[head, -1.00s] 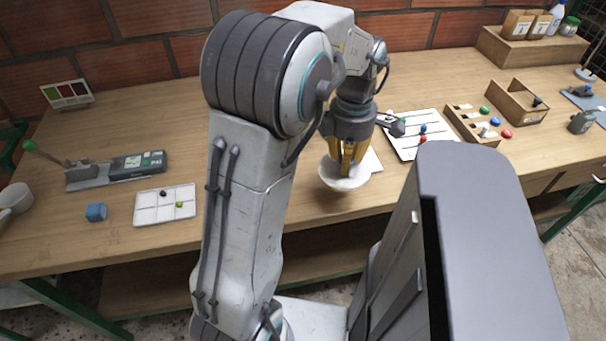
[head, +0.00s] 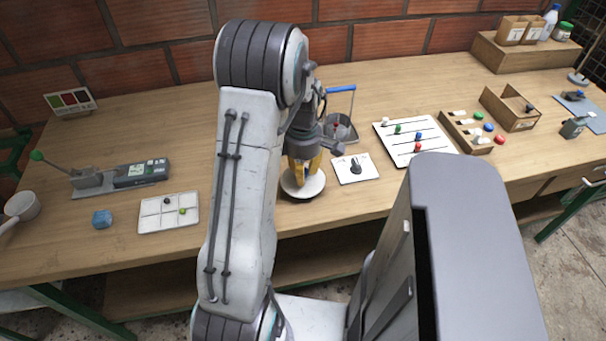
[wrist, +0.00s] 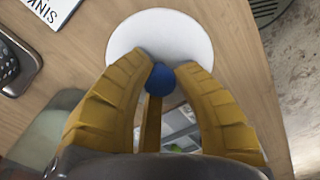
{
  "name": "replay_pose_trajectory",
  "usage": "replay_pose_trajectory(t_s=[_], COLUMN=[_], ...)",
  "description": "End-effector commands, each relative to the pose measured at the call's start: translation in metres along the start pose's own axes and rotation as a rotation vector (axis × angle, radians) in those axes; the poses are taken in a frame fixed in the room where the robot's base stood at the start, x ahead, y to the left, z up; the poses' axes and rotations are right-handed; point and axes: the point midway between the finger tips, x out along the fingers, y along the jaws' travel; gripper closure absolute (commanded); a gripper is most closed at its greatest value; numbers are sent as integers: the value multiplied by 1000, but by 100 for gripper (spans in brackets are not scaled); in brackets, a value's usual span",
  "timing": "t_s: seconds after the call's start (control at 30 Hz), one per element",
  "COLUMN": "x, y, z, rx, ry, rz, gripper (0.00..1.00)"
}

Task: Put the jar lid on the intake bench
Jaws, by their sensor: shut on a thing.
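The jar lid (head: 291,188) is a round white disc with a blue knob; the knob (wrist: 158,82) shows in the wrist view between my yellow fingers, with the white disc (wrist: 160,27) beyond it. My gripper (head: 304,178) points down and is shut on the lid's knob. The lid is level, over the front middle of the wooden bench (head: 250,228); I cannot tell whether it touches the top. My arm hides part of the bench to its left.
A white card with a dark object (head: 343,175) is just right of the lid. A lined board (head: 400,148) and parts tray (head: 458,122) stand farther right. A compartment tray (head: 150,222) and blue cube (head: 101,219) are left. Bare wood lies around the lid's front.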

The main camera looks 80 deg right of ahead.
Motion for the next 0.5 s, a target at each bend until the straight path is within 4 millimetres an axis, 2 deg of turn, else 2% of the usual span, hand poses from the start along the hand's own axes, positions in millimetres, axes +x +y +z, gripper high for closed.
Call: replay_pose_trajectory(t_s=[0.2,0.5], x=[20,22], y=[0,0], z=[0,0], rx=[0,0], ry=[0,0], rz=[-1,1], gripper=[100,100])
